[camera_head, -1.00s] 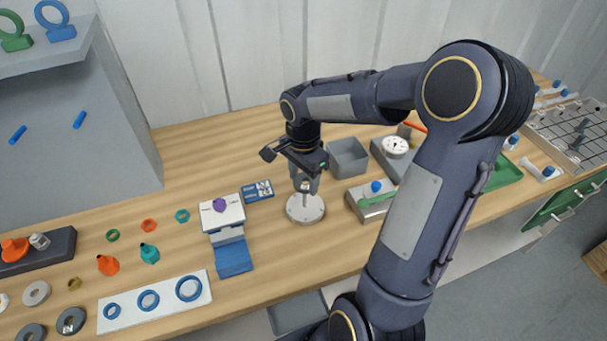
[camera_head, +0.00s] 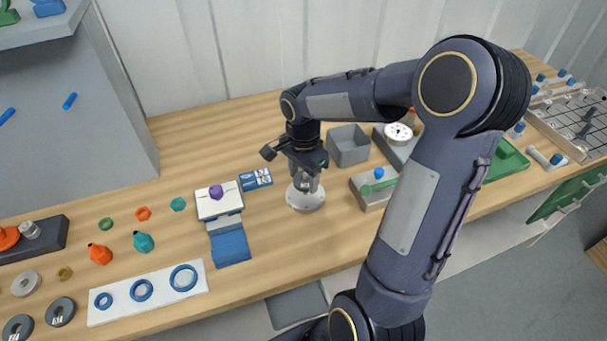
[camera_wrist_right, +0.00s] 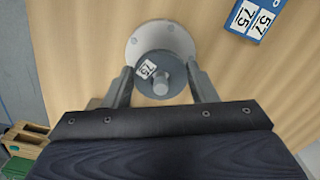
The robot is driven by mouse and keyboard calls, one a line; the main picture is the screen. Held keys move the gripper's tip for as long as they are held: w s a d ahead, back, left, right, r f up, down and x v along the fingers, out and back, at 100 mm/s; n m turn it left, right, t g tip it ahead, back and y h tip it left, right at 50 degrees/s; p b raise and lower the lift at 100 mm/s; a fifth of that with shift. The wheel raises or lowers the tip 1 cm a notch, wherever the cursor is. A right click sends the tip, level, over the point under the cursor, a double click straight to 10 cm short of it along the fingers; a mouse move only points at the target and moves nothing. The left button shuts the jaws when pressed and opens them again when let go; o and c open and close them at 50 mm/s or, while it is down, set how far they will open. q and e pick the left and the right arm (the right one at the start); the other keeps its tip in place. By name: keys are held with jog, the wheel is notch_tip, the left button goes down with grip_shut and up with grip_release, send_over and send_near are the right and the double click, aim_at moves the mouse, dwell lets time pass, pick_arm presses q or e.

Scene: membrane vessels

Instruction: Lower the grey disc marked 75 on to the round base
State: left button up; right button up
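The grey disc marked 75 (camera_wrist_right: 148,69) sits between the two fingers of my right gripper (camera_wrist_right: 160,84), which is shut on it. The gripper also shows in the head view (camera_head: 305,183), pointing down over the round base (camera_head: 305,201). A small stub stands on the disc's face. Whether the disc touches the base cannot be told. My left gripper is not in view.
A blue card marked 75 and 57 (camera_head: 256,179) lies left of the base. A white-and-blue stand with a purple piece (camera_head: 218,203) is further left. A grey open box (camera_head: 349,146) and a grey block (camera_head: 372,190) stand to the right.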

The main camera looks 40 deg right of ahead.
jog(key=o, duration=0.5)
jog(key=shift+o, duration=0.2)
notch_tip(320, 180, up, 8)
jog(key=shift+f, duration=0.1)
dwell(0.6)
